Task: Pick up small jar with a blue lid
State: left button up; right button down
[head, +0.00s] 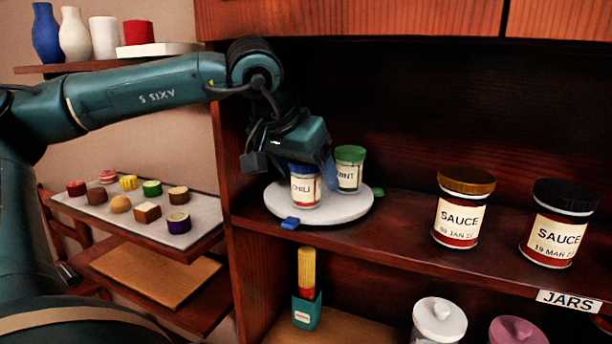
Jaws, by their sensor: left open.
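The small jar with a blue lid (305,190) is labelled CHILI and stands upright on a round white turntable (346,212) on the cabinet shelf. My left gripper (294,168) is open and comes down from above at the jar's lid. One finger shows left of the lid and the other right of it. The gripper body hides part of the lid's top, and I cannot tell whether a finger touches the jar. My right gripper is not in view.
A green-lidded jar (350,168) labelled MINT stands close behind the right finger on the turntable. Two larger SAUCE jars (459,217) (554,232) stand to the right. A dark cabinet side panel is at left. Bare shelf (405,217) lies between turntable and sauce jars.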

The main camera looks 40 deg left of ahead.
pick_arm(q)
jog(key=shift+x, duration=1.1)
jog(key=c, duration=1.2)
